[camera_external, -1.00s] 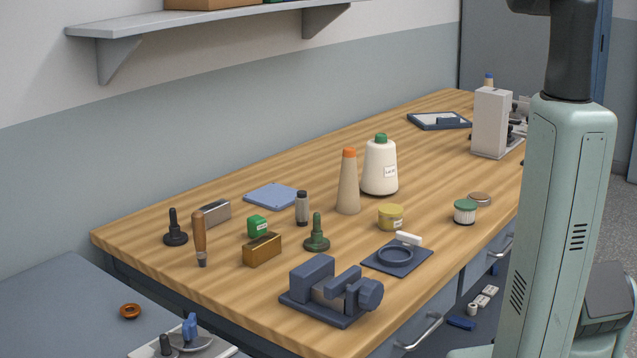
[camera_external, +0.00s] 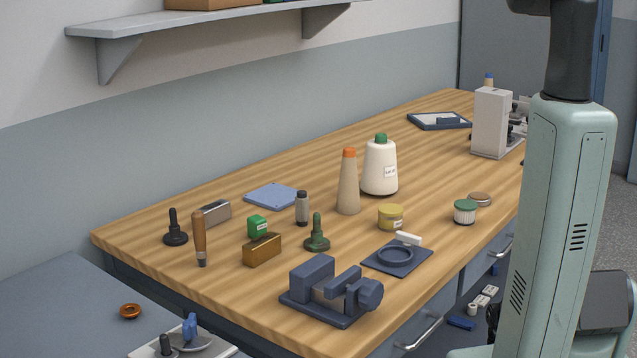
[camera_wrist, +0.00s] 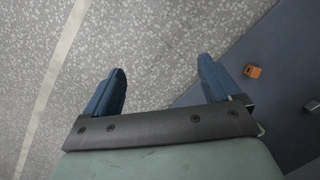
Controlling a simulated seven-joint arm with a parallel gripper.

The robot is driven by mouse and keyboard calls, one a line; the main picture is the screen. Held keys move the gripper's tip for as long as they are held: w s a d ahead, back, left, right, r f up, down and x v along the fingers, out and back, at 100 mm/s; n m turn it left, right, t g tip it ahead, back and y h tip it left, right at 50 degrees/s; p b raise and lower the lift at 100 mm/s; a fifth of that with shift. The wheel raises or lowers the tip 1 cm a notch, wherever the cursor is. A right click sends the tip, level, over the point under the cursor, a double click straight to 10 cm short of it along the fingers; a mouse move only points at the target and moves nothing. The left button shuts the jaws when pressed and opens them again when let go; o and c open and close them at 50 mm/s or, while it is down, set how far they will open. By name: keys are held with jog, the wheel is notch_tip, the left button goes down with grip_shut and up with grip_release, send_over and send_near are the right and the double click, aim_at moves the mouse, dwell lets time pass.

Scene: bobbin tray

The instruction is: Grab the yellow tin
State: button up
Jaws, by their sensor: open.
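The yellow tin (camera_external: 390,217) is a short round tin with a pale label. It stands upright on the wooden table, right of the tan cone and behind the dark blue plate with a ring. In the wrist view my gripper (camera_wrist: 160,80) is open, its two blue fingers wide apart with nothing between them. It hangs over the speckled floor, away from the tin. The tin is not in the wrist view, and my gripper is not clearly seen in the external view.
Near the tin stand a tan cone (camera_external: 348,185), a white cone (camera_external: 379,170), a green-lidded jar (camera_external: 465,212) and a plate with a ring (camera_external: 420,262). A dark blue vise-like block (camera_external: 325,300) stands at the front.

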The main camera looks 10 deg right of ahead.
jog(key=w+d+r+n+t+h, duration=0.15)
jog(key=w+d+r+t, duration=0.35)
jog(key=w+d+r, duration=1.5)
jog(key=w+d+r+t+h, duration=0.1)
jog(key=w+d+r, duration=0.25)
jog(key=r, duration=0.35)
jog(key=w+d+r+t+h, duration=0.1)
jog(key=w+d+r+h, duration=0.15)
jog(key=d+r, duration=0.35)
jog(key=w+a+r+n, duration=0.15)
jog(key=w+r, duration=0.25)
jog(key=r, duration=1)
jog(key=w+a+r+n, duration=0.2)
jog(key=a+r, duration=0.2)
jog(key=a, duration=0.2)
notch_tip(320, 180, up, 5)
jog(key=n+g+y, duration=0.4)
jog(key=n+y, duration=0.2)
jog(key=n, duration=0.6)
send_over(391, 209)
jog(key=shift+w+f, duration=0.15)
jog(key=shift+f, duration=6.1)
